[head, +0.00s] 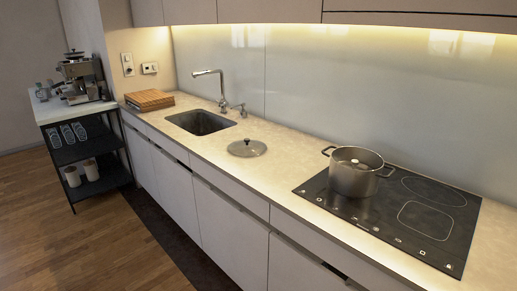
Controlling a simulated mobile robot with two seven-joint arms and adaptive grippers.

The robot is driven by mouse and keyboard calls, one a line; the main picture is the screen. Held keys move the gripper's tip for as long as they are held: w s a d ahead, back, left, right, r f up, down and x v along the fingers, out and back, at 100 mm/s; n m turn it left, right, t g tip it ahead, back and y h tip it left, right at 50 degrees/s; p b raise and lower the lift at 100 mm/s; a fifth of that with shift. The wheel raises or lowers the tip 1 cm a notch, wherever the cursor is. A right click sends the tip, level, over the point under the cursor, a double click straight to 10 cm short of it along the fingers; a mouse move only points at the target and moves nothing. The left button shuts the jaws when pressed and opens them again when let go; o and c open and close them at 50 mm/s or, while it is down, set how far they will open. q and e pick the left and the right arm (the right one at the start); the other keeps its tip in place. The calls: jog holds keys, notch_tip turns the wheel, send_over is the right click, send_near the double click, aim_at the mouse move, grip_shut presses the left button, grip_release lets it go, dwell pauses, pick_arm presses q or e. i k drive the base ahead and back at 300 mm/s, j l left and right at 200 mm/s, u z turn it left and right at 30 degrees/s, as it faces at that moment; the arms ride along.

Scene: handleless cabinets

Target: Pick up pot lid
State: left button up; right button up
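A round grey pot lid (247,148) with a small knob on top lies flat on the countertop, between the sink and the stove. A steel pot (355,174) with two side handles stands on the left part of the black cooktop. Something light-coloured shows at the pot's top, but I cannot tell what it is. Neither of my grippers shows in the head view.
The countertop (290,182) is clear around the lid. A sink (200,122) with a tall faucet (221,90) lies to the left, with wooden boards (149,100) beyond. The cooktop (408,218) is at the right. Cabinets hang above. A black side cart (84,155) holds a coffee machine (78,75).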

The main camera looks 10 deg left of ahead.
aim_at(247, 148)
jog(key=i+j+z, duration=0.2)
jog(key=z, duration=0.15)
jog(key=i+j+z, duration=0.1)
jog(key=j+z, duration=0.25)
jog(key=i+j+z, duration=0.1)
jog(key=j+z, duration=0.6)
jog(key=j, duration=0.15)
